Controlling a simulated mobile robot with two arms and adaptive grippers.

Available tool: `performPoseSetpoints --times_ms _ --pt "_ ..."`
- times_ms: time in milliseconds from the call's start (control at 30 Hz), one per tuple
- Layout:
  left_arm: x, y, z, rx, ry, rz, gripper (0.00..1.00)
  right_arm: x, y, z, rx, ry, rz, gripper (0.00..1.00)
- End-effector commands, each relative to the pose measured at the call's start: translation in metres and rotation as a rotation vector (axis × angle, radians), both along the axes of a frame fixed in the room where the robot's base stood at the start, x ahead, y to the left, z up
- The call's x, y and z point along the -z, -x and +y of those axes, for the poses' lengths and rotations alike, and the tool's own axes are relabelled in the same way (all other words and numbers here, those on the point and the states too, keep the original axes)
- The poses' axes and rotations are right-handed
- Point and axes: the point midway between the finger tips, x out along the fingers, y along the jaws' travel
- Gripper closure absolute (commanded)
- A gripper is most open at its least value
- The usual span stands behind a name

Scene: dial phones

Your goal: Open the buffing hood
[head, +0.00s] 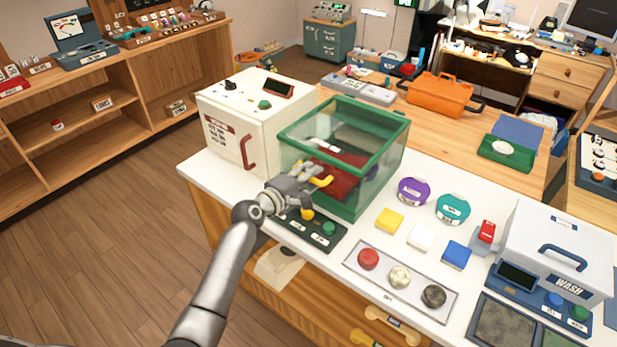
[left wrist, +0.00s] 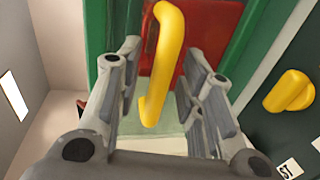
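The buffing hood (head: 398,150) is a clear box with a green frame on the white counter, with red material inside. Whether its front is fully shut is hard to tell. Its yellow handle (head: 323,181) is at the front and shows large in the left wrist view (left wrist: 163,60). My left gripper (head: 306,180) is open at the hood's front. In the left wrist view its fingers (left wrist: 163,85) stand on either side of the handle, with visible gaps to it. A yellow knob (left wrist: 289,91) is to the right on a dark panel. My right gripper is not in view.
A white cabinet (head: 225,110) with a red handle stands left of the hood. Right of it are purple (head: 414,191) and teal (head: 453,208) round items, colored blocks, a tray of round pads (head: 400,276) and a white wash box (head: 560,235).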

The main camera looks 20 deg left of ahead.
Motion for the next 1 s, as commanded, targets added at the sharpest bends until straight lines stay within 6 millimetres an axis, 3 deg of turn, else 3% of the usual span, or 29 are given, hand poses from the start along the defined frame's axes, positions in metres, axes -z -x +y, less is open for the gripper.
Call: performPoseSetpoints --times_ms 167,433,767,1000 --pt "0.000 0.000 0.000 0.000 0.000 0.000 0.66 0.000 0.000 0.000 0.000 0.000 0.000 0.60" --pt "0.000 0.000 0.000 0.000 0.000 0.000 1.00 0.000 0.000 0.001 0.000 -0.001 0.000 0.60" --pt "-0.001 0.000 0.000 0.000 0.000 0.001 1.00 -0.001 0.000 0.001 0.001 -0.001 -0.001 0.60" --pt "-0.025 -0.007 0.002 -0.001 0.001 -0.003 1.00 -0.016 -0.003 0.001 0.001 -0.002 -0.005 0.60"
